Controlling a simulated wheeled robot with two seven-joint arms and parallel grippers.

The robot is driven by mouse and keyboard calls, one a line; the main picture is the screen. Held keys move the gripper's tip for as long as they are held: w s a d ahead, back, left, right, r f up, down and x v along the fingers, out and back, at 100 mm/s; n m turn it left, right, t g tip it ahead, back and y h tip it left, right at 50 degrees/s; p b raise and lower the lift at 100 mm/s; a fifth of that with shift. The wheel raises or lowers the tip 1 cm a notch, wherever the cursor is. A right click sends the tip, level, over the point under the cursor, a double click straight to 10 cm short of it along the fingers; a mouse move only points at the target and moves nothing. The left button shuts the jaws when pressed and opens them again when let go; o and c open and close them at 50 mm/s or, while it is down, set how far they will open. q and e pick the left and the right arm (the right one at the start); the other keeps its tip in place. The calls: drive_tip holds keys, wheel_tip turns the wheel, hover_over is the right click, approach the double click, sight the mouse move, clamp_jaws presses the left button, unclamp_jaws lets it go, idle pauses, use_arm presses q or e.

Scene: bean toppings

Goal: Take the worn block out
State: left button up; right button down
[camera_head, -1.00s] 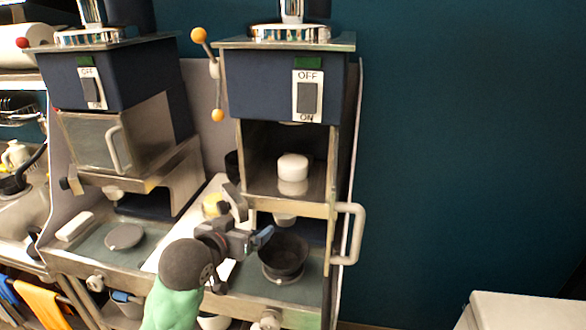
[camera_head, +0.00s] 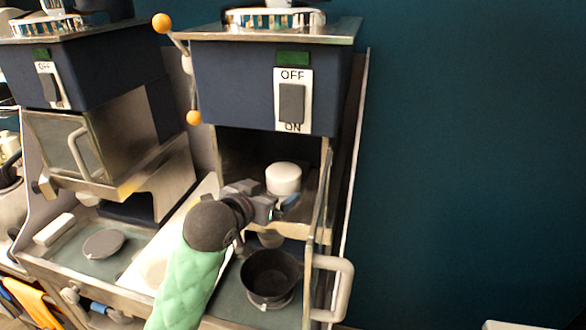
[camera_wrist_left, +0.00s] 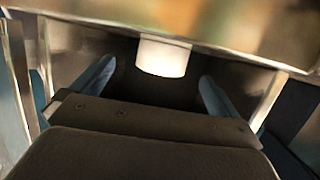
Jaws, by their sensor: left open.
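The worn block, which I take to be the white cylinder (camera_head: 284,178), stands upright inside the open chamber of the right machine (camera_head: 262,85). It also shows in the left wrist view (camera_wrist_left: 163,58), ahead of the fingers and between them. My left gripper (camera_head: 280,206) is at the chamber's mouth, just below and in front of the block. It is open and empty, its two blue fingers apart in the left wrist view (camera_wrist_left: 156,88). The block looks clear of the fingers. My right gripper is not in view.
The chamber's door stands open at the right, with a pale handle (camera_head: 334,288). A black bowl (camera_head: 270,278) sits on the tray below the chamber. A second machine (camera_head: 85,80) with a shut door stands at left. The wall side at right is clear.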

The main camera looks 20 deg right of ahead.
sight(275, 183)
use_arm(q)
drive_tip(key=shift+w+d+f, duration=0.1)
drive_tip(key=shift+w+d, duration=0.45)
drive_tip(key=shift+w+d+p, duration=0.1)
drive_tip(key=shift+p, duration=0.55)
drive_tip(key=shift+w+d, duration=0.15)
drive_tip(key=p+x, duration=0.3)
drive_tip(key=shift+w, duration=0.4)
drive_tip(key=shift+w+d+f+p, duration=0.2)
drive_tip(key=shift+w+d+p, duration=0.2)
drive_tip(key=shift+p, duration=0.1)
drive_tip(key=shift+w+d+f, duration=0.3)
drive_tip(key=shift+w+d, duration=0.05)
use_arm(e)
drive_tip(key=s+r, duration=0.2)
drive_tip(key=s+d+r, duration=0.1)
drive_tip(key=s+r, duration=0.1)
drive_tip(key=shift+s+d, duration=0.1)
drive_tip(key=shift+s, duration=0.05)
